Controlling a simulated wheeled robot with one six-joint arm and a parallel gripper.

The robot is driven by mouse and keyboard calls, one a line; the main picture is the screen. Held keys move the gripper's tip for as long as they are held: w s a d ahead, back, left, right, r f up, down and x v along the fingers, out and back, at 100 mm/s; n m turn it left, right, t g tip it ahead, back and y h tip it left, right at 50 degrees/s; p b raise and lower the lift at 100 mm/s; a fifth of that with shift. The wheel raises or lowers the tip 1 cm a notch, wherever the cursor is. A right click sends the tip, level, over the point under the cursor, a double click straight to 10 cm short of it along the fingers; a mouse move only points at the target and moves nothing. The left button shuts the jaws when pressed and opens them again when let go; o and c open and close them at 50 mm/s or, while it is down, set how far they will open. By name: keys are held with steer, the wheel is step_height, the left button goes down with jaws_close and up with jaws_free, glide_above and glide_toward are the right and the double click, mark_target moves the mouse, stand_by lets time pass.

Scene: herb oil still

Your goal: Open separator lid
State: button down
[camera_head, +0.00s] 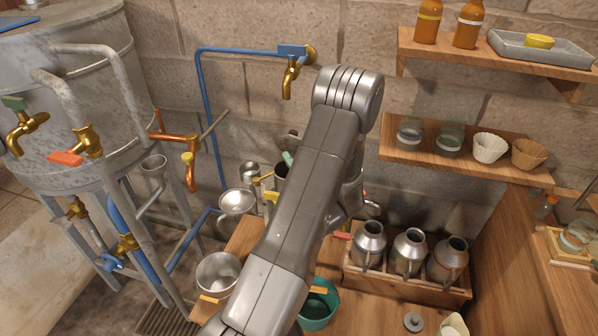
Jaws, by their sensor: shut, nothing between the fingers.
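A small metal vessel group with a brass spout (262,178) stands by the wall left of my arm; it may be the separator, but my arm hides its right side. A dark opening (282,171) shows at its top. A grey round piece (289,139) with a teal tab (287,158) is above this opening; I cannot tell for sure whether it is the lid. A shiny shallow funnel (237,202) is just left of the vessel. My arm crosses the middle of the view, and my gripper's fingers are hidden behind it.
A large metal still (80,90) with pipes and taps fills the left. A steel pot (217,273) and a teal bucket (318,306) are low in front. Metal cans stand in a wooden crate (405,287). Shelves (455,160) with jars are at right.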

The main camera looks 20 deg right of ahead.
mark_target(291, 141)
steer(key=shift+w+d+r+p, duration=0.2)
steer(key=shift+w+d+r, duration=0.15)
steer(key=shift+w+d, duration=0.3)
steer(key=shift+w+d+r+p, duration=0.15)
steer(key=shift+w+d+r, duration=0.15)
steer(key=shift+w+d, duration=0.3)
steer(key=shift+w+a, duration=0.1)
steer(key=shift+w+d+r+m+g+p, duration=0.25)
steer(key=shift+r+m+p, duration=0.2)
steer(key=shift+p, duration=0.5)
steer(key=shift+w+d+r, duration=0.15)
steer(key=shift+w+d, duration=0.1)
steer(key=shift+w, duration=0.15)
steer(key=shift+s+a, duration=0.1)
steer(key=shift+s, duration=0.05)
steer(key=s, duration=0.1)
steer(key=s+a+b, duration=0.1)
steer(key=s, duration=0.1)
steer(key=s+a+f, duration=0.1)
steer(key=shift+s, duration=0.2)
steer(key=r+b+v, duration=0.1)
steer(key=v, duration=0.7)
steer(key=shift+s+b, duration=0.3)
steer(key=shift+b, duration=0.1)
